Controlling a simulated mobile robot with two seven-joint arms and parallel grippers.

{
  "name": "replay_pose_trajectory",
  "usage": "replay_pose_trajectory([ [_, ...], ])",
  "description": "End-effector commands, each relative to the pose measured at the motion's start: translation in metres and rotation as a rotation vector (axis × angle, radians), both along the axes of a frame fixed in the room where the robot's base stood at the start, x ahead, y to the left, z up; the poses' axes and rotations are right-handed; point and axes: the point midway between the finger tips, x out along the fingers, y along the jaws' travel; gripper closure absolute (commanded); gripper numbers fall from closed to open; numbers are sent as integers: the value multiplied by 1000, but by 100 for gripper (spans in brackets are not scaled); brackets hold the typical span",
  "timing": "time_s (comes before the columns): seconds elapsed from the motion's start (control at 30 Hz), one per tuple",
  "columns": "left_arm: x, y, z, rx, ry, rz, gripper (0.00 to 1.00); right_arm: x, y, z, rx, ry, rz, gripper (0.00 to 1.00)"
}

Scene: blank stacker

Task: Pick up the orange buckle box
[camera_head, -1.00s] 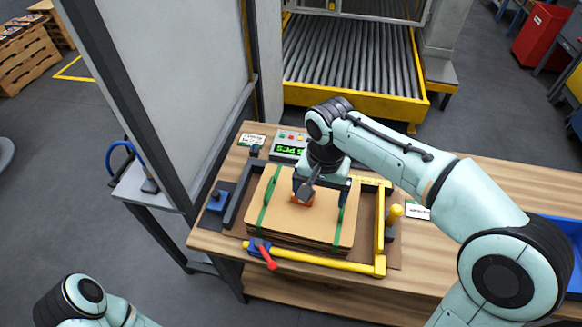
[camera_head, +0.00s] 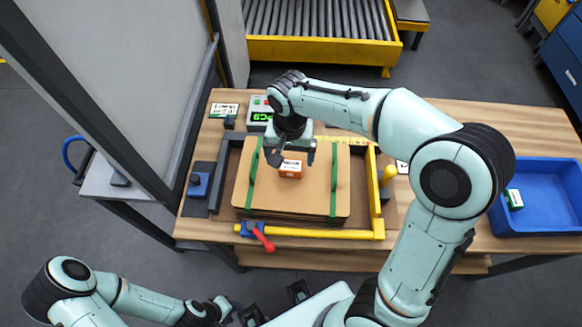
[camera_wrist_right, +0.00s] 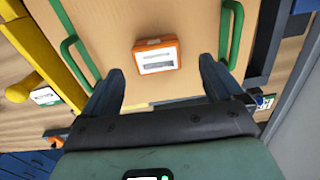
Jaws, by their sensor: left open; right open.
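The orange buckle box (camera_head: 291,169), with a white label on top, lies on the stacked brown cardboard sheets (camera_head: 312,198). It also shows in the right wrist view (camera_wrist_right: 157,57), just beyond the fingertips. My right gripper (camera_head: 293,157) is open above the sheets, at the far side of the box, and is not closed on it. In the right wrist view its two fingers (camera_wrist_right: 162,72) are spread wide with nothing between them. My left gripper (camera_head: 272,303) is open and low at the front, away from the workbench.
Green straps (camera_head: 334,190) cross the sheets on both sides of the box. A yellow bar frame (camera_head: 320,233) and a red-handled clamp (camera_head: 263,238) edge the stack. A blue bin (camera_head: 548,222) with a green-and-white box stands at the right.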

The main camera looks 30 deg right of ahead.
Motion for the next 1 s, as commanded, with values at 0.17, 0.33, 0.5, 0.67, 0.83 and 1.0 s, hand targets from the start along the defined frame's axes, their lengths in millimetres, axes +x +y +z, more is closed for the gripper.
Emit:
replay_pose_trajectory([
  [0.17, -1, 0, -3, 0, 1, 0, 57, -5, -2, -27, -2, 6, 0, 6],
  [0.33, -2, 0, -5, 0, 2, 0, 57, -4, -2, -47, -1, 4, 0, 6],
  [0.5, -2, 0, -5, 0, 2, 0, 57, -4, -2, -49, 0, 1, 0, 6],
  [0.67, -2, 0, -5, 0, 2, 0, 57, -4, -2, -49, 0, 1, 0, 23],
  [0.83, -2, 0, -5, 0, 2, 0, 57, -4, -2, -49, 0, 1, 0, 67],
  [1.0, -2, 0, -5, 0, 2, 0, 57, -3, -2, -48, 0, 0, 0, 67],
])
